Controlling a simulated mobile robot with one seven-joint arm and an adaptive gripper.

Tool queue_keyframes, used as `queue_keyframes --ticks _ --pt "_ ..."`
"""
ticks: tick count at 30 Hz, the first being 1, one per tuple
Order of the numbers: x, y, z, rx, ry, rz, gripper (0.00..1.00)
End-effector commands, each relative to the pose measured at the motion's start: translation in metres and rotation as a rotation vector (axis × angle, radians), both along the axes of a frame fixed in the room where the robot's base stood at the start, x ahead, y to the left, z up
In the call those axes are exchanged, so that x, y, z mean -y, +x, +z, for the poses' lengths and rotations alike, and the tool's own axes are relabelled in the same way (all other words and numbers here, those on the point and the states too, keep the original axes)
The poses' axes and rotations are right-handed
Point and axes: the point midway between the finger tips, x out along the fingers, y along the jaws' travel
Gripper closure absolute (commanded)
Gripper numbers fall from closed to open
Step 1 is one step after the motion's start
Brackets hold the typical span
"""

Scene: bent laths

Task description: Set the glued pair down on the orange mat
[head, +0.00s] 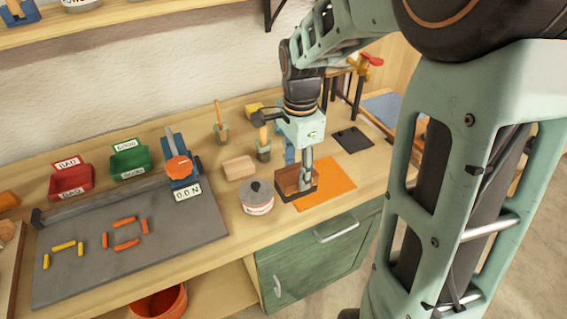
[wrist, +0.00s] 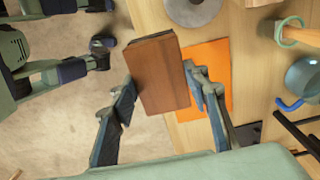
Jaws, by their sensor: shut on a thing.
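The glued pair (head: 288,181) is a brown wooden block with a dark edge; a seam between its parts cannot be made out. My gripper (head: 306,184) is shut on it. In the wrist view the pair (wrist: 158,72) sits between the two fingers of my gripper (wrist: 160,88). The orange mat (head: 335,184) lies flat near the bench's front edge. In the head view the pair overlaps the mat's left part. In the wrist view it covers part of the mat's edge (wrist: 214,56). The gap beneath the pair is hard to judge.
A round grey-topped tin (head: 257,198) stands just left of the pair. A dark plate (head: 352,140) lies behind the mat. The mat's right part is clear.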

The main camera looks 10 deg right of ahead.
Motion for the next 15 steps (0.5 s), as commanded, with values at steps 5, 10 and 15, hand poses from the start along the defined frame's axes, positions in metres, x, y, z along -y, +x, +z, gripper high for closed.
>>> queue_keyframes --ticks 5,10,15 --pt "0.017 0.02 -0.002 0.0 0.0 -0.002 0.82" --pt "0.032 0.038 -0.005 -0.001 0.0 -0.002 0.82" --pt "0.047 0.057 -0.006 0.0 0.0 -0.002 0.82"
